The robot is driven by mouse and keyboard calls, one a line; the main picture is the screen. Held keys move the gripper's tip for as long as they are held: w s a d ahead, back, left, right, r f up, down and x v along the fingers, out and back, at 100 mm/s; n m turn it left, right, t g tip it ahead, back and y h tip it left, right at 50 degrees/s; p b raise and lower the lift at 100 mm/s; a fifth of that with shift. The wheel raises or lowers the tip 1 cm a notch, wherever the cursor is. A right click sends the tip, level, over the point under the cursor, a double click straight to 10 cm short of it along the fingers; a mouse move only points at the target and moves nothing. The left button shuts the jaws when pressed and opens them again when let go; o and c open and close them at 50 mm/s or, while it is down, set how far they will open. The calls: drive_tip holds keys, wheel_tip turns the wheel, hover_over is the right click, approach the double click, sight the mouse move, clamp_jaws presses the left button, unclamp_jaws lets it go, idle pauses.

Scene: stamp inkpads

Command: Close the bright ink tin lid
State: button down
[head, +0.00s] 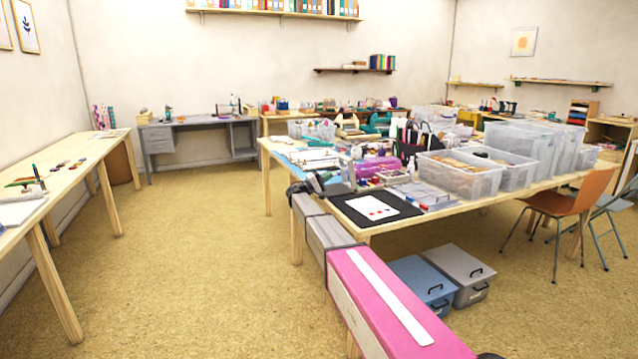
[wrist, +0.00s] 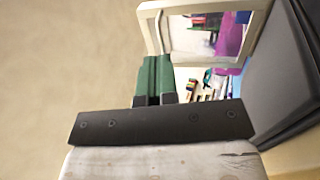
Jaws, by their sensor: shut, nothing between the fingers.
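My gripper (head: 322,183) is over the near left edge of the big worktable (head: 385,226), beside the black mat. In the wrist view its green fingers (wrist: 153,64) are together with nothing between them. I cannot pick out the bright ink tin or its lid for certain in either view; things on the table are small and crowded. A pale-framed, upright-looking shape (wrist: 154,32) shows just beyond the fingers, with magenta and small coloured things behind it. I cannot tell what it is.
Clear bins (head: 458,178) crowd the table's right half. An orange chair (head: 590,190) stands at the right, and lidded boxes (head: 425,280) sit below. The floor at left (head: 190,250) is free.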

sight(346, 162)
drive_tip(key=shift+x, duration=2.35)
drive_tip(key=shift+r, duration=0.1)
drive_tip(key=shift+w+d+r+y, duration=0.15)
drive_tip(key=shift+d+r+y, duration=0.35)
drive_tip(key=shift+d+y, duration=0.1)
drive_tip(key=d+r+y, duration=0.1)
drive_tip(key=w+d+g+y, duration=0.1)
drive_tip(key=d+r+y, duration=0.1)
drive_tip(key=d+y, duration=0.1)
drive_tip(key=shift+w+r+g, duration=0.25)
drive_tip(key=shift+r+g, duration=0.05)
drive_tip(key=w+d+f+g+y, duration=0.1)
drive_tip(key=d+y, duration=0.3)
drive_tip(key=d, duration=0.1)
drive_tip(key=w+d+f+g+y, duration=0.1)
drive_tip(key=w+d+y, duration=0.1)
drive_tip(key=d+y, duration=0.2)
drive_tip(key=w+d+f+g+y, duration=0.1)
drive_tip(key=d+f+g+y, duration=0.1)
drive_tip(key=d+y, duration=0.3)
drive_tip(key=shift+w+d, duration=0.3)
drive_tip(key=shift+w, duration=0.1)
drive_tip(key=shift+x, duration=0.95)
